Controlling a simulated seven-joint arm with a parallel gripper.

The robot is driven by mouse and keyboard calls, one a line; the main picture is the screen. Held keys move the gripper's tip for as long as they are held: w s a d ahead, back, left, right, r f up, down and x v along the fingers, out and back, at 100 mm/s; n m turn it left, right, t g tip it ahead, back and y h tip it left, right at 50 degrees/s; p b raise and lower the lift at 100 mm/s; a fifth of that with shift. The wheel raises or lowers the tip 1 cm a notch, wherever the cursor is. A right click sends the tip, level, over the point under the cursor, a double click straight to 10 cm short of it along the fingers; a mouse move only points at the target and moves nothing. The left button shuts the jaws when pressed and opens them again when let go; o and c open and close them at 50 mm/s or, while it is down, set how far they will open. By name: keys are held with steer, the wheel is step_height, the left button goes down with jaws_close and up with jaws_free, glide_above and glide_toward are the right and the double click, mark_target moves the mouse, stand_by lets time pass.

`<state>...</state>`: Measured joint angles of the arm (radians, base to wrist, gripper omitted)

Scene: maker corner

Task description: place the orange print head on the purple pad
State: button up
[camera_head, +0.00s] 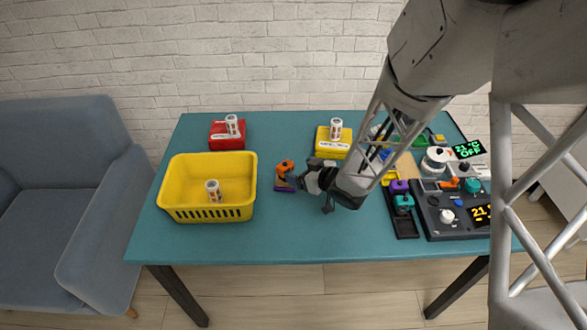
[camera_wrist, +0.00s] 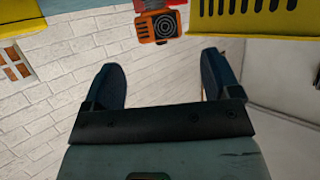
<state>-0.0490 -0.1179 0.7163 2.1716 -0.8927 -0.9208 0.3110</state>
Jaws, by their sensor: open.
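The orange print head (camera_head: 285,166) is upright at the middle of the teal table. The purple pad (camera_head: 284,188) shows directly below it as a thin strip. The head appears to stand on the pad, but the gripper partly covers the contact. My gripper (camera_head: 311,189) is just right of the print head, low over the table. In the wrist view my gripper (camera_wrist: 161,65) has its fingers wide apart with nothing between them. The print head (camera_wrist: 157,26), with its grille and round fan, lies beyond the fingertips.
A yellow basket (camera_head: 177,204) holding a white cylinder stands left. A red box (camera_head: 227,141) and a yellow box (camera_head: 325,149) are at the back. A dark control panel (camera_head: 452,222) and a black tray (camera_head: 404,222) are right. The front middle is clear.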

steer(key=shift+v, duration=2.05)
steer(key=shift+r, duration=0.1)
steer(key=s+d+r+m+h, duration=0.3)
steer(key=d+r+m+h, duration=0.2)
steer(key=d+r+h, duration=0.55)
steer(key=s+r+m+g, duration=0.1)
steer(key=s+r+g, duration=0.1)
steer(key=s+r, duration=0.2)
steer(key=s+r+m+g, duration=0.1)
steer(key=s+r, duration=0.4)
steer(key=s, duration=0.6)
steer(key=s+d+r+m+g, duration=0.1)
steer(key=s+r+m+g, duration=0.1)
steer(key=s+r+g, duration=0.2)
steer(key=s+y, duration=0.1)
steer(key=s, duration=0.2)
steer(key=shift+s+r, duration=0.3)
steer(key=shift+r, duration=0.05)
